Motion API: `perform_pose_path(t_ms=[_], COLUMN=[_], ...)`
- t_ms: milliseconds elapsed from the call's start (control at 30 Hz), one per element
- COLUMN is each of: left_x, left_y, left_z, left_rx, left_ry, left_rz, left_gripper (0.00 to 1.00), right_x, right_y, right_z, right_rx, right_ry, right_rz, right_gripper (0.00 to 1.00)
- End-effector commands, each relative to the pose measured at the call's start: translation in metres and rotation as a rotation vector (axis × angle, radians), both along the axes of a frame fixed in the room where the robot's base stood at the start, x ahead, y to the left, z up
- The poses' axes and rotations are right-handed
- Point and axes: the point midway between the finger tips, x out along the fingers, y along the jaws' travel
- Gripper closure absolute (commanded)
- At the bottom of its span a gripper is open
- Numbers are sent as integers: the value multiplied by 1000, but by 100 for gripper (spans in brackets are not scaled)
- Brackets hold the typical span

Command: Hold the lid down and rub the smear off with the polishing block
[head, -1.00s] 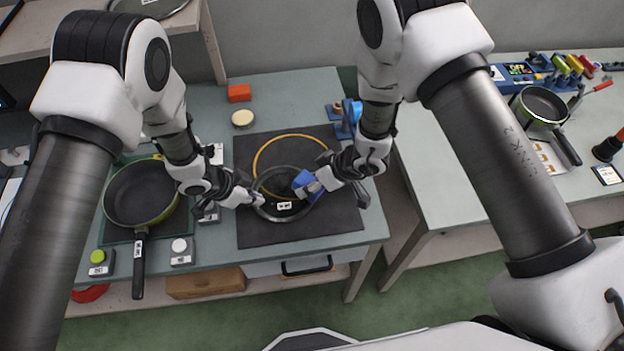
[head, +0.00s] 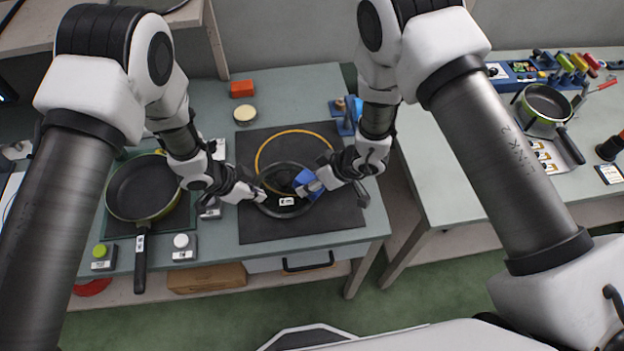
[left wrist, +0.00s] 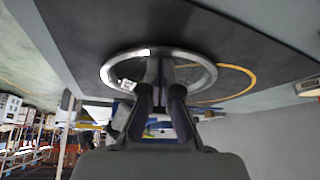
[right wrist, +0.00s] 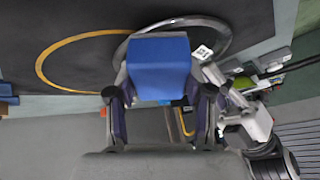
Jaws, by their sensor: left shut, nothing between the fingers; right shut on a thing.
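The lid (head: 288,212), a dark disc with a metal rim and a small white label, lies on the black mat (head: 260,228), overlapping the near part of the yellow ring. My left gripper (head: 262,196) is shut and empty, its fingertips at the lid's left part; in the left wrist view the closed fingertips (left wrist: 160,62) reach the lid (left wrist: 205,62). My right gripper (head: 318,186) is shut on the blue polishing block (head: 305,181), which is over the lid's right part. The block (right wrist: 158,62) hides part of the lid (right wrist: 215,32) in the right wrist view. I cannot make out the smear.
A green pan (head: 140,188) sits on the left with its handle over the front edge. An orange block (head: 242,89) and a round cream piece (head: 245,113) lie behind the mat. A blue stand (head: 345,115) is at the back right. Another pan (head: 545,108) stands on the right table.

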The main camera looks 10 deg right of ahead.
Motion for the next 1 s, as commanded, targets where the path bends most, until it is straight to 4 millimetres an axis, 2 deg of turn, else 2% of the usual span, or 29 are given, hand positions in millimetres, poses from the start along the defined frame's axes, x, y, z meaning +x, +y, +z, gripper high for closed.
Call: perform_pose_path(t_ms=[567, 1000], left_x=[-2, -2], left_y=[0, 0], left_z=[-3, -3], left_rx=[2, 1], left_ry=[6, 6], left_rz=[-2, -2], left_gripper=[100, 100], right_x=[2, 40], right_y=[3, 2], right_z=[-10, -7], right_rx=[1, 1], right_ry=[-1, -2], right_rz=[0, -1], right_gripper=[76, 76])
